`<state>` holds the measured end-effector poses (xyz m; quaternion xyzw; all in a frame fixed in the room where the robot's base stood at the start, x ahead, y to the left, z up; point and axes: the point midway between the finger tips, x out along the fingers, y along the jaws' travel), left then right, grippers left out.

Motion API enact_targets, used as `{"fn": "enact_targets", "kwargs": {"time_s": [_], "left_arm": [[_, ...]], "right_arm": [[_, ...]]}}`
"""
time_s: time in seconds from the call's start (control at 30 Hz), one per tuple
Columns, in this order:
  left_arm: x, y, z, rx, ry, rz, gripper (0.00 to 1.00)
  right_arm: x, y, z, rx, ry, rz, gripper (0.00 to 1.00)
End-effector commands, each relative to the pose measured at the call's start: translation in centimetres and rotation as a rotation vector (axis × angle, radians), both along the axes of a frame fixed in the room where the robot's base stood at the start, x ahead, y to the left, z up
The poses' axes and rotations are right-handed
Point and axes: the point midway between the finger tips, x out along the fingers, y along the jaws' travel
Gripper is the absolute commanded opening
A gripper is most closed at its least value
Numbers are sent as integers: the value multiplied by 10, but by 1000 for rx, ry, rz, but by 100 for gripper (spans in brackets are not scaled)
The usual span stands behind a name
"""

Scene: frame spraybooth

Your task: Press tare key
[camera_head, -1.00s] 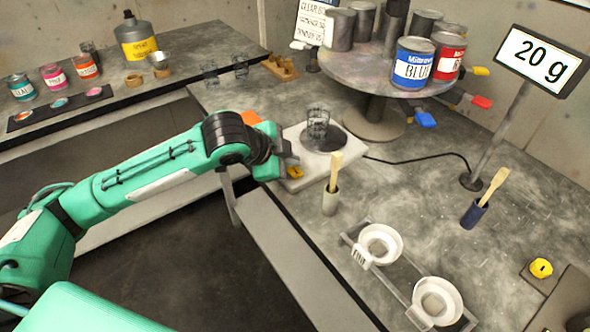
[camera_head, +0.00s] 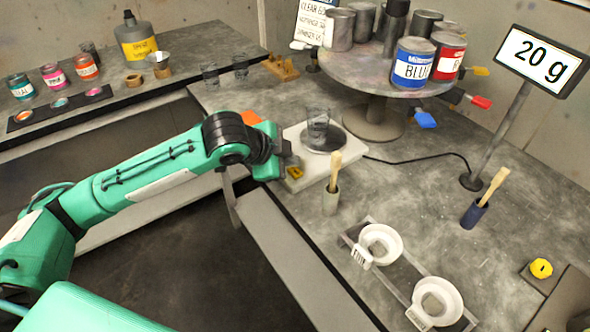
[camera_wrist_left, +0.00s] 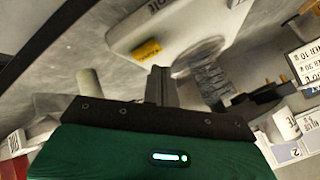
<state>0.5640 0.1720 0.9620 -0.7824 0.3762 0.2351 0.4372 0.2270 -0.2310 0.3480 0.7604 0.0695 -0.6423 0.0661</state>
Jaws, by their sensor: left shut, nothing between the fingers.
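The white scale (camera_head: 329,176) stands on the bench with a clear cup (camera_head: 317,124) on its round dark pan. The yellow tare key (camera_head: 295,172) is on the scale's near left corner, and it also shows in the left wrist view (camera_wrist_left: 146,50). My left gripper (camera_head: 290,163) is shut and empty, right beside the key. In the left wrist view its fingers (camera_wrist_left: 159,75) point toward the scale, just below and right of the key. I cannot tell whether they touch it. The display (camera_head: 541,62) reads 20 g. My right gripper is out of view.
A tray with two white cups (camera_head: 380,243) lies nearer. A cable runs from the scale to the display post. Bench to the right is mostly clear.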

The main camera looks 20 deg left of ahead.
Motion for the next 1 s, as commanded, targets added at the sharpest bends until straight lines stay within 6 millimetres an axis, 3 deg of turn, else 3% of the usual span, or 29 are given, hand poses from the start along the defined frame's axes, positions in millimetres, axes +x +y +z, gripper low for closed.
{"fn": "enact_targets", "kwargs": {"time_s": [1.0], "left_arm": [[0, 0, -9, 0, 0, 0, 0]], "right_arm": [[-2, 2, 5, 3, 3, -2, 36]]}}
